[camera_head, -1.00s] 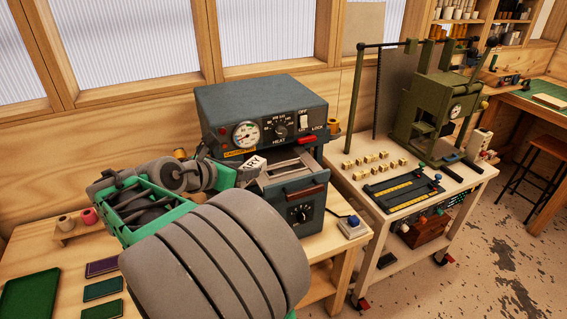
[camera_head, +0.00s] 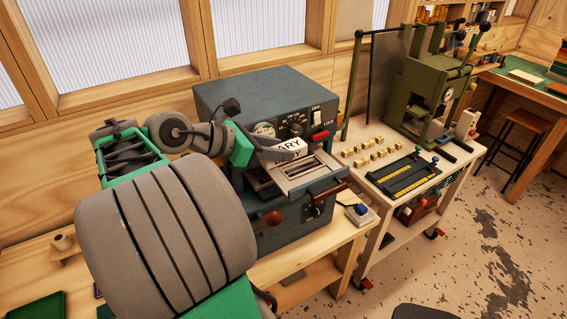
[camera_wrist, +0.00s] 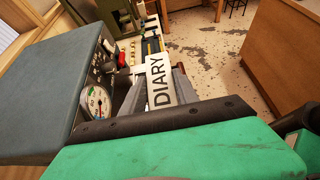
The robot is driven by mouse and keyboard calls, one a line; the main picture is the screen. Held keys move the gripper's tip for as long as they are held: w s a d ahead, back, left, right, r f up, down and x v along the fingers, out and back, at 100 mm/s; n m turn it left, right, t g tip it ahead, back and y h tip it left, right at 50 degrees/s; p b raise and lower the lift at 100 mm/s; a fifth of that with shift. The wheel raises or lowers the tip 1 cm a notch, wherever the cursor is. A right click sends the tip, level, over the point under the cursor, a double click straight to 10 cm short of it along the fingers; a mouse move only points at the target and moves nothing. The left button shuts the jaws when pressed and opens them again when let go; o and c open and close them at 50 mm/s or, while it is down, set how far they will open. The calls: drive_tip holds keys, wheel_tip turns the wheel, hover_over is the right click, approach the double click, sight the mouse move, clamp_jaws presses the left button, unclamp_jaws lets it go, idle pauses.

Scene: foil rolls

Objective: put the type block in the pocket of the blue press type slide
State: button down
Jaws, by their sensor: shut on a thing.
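The type block (camera_head: 291,147) has a white face with black letters. It reads DIARY in the wrist view (camera_wrist: 161,80). My gripper (camera_head: 278,150) is shut on it and holds it at the front of the blue press (camera_head: 262,92). The type slide (camera_head: 312,174) sticks out of the press front as a light metal frame with slots. In the head view the block overlaps the slide's back left part and appears above it. The gap between them cannot be judged. The block and my gripper hide part of the slide, and the pocket cannot be made out clearly.
The press has a gauge (camera_wrist: 97,101), a red switch (camera_head: 320,135) and a dark red handle (camera_head: 329,194). A small box with a blue button (camera_head: 361,210) stands at right. The cart (camera_head: 438,190) beyond holds loose brass type and a black composing frame (camera_head: 403,175).

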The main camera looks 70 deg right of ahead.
sight(299, 161)
drive_tip(key=s+d+f+b, duration=0.2)
drive_tip(key=d+f+b, duration=0.4)
drive_tip(key=d+f, duration=0.6)
drive_tip(key=shift+d+f, duration=0.4)
drive_tip(key=shift+d, duration=0.45)
drive_tip(key=shift+f+p, duration=0.3)
drive_tip(key=shift+f, duration=0.1)
drive_tip(key=c, duration=0.9)
unclamp_jaws()
drive_tip(key=shift+f, duration=0.1)
drive_tip(key=shift+b, duration=0.3)
drive_tip(key=v, duration=1.2)
drive_tip(key=shift+r, duration=0.5)
